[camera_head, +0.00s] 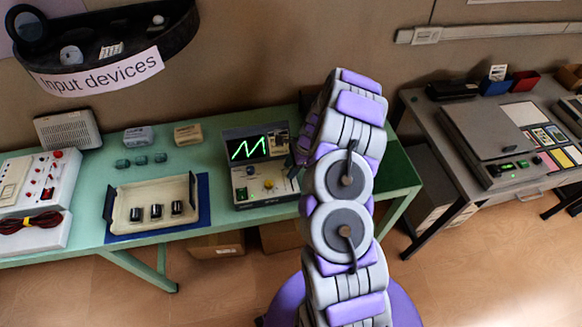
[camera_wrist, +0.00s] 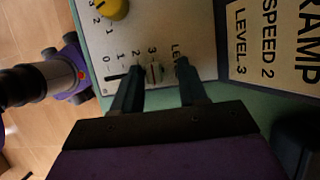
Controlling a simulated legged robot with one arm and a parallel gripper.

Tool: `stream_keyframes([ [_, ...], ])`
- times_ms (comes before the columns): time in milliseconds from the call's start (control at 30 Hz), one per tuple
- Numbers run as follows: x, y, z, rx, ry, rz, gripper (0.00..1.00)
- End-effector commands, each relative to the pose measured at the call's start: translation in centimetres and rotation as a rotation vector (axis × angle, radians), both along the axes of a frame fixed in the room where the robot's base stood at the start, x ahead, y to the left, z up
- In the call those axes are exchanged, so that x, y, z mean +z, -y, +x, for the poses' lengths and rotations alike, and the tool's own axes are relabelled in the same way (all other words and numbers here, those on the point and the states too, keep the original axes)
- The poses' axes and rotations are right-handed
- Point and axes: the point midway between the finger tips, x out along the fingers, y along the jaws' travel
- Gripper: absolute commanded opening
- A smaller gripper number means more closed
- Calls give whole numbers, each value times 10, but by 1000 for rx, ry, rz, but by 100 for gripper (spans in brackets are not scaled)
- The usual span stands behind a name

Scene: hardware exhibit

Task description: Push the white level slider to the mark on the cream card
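The grey instrument panel (camera_wrist: 150,35) fills the upper middle of the wrist view, with a scale from 0 to 3 beside a dark slot. The white level slider (camera_wrist: 154,73) sits near the 3, between my fingertips. My gripper (camera_wrist: 158,67) is open, with one finger on each side of the slider; I cannot tell whether either touches it. The cream card (camera_wrist: 265,40) reads RAMP, SPEED 2, LEVEL 3. In the head view the instrument (camera_head: 258,170) shows a green zigzag trace; my arm hides most of my gripper there.
A yellow knob (camera_wrist: 114,9) is on the same panel. In the head view, a cream tray (camera_head: 150,195) with dark knobs lies left of the instrument on the green table (camera_head: 100,248). A grey table (camera_head: 445,190) stands right, beyond a gap.

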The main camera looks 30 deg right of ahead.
Motion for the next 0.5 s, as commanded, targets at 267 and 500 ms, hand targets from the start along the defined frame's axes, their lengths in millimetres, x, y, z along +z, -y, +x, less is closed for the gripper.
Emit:
stream_keyframes([
  [267, 13, 5, -2, 0, 1, 0, 43],
  [500, 59, 24, -6, -1, 3, -1, 43],
])
